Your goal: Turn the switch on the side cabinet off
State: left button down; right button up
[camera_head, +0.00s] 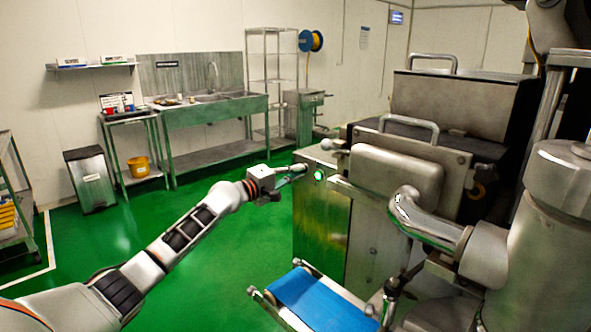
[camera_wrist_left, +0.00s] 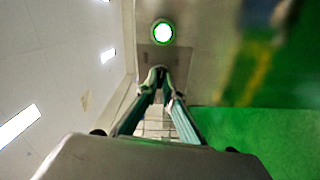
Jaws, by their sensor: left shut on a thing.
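The side cabinet (camera_head: 322,225) is a grey metal box at the middle of the head view. A round green light (camera_head: 319,175) glows on it, and in the left wrist view a lit round green-rimmed light (camera_wrist_left: 162,32) shows just beyond the fingertips. My left gripper (camera_head: 300,170) reaches the cabinet from the left. In the left wrist view its two fingers (camera_wrist_left: 161,78) converge at the panel below the light, shut on what appears to be the switch. The switch itself is mostly hidden by the fingertips, and its position cannot be told. My right gripper is not in view.
A blue conveyor belt (camera_head: 318,303) stands low in front of the cabinet. The metal encrusting machine (camera_head: 400,180) fills the right. A sink bench (camera_head: 215,117), a bin (camera_head: 90,180) and a yellow bucket (camera_head: 139,166) stand at the back.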

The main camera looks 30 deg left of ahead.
pick_arm(q)
jog(key=shift+n+p, duration=2.65)
jog(key=shift+n, duration=2.25)
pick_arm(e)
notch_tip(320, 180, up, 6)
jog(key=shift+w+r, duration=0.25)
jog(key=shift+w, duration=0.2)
pick_arm(q)
jog(key=shift+f, duration=0.1)
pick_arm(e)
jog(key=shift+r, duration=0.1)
pick_arm(q)
jog(key=c, duration=2.2)
grip_release()
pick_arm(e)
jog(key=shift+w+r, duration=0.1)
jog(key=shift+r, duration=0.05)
pick_arm(q)
jog(key=shift+s, duration=0.15)
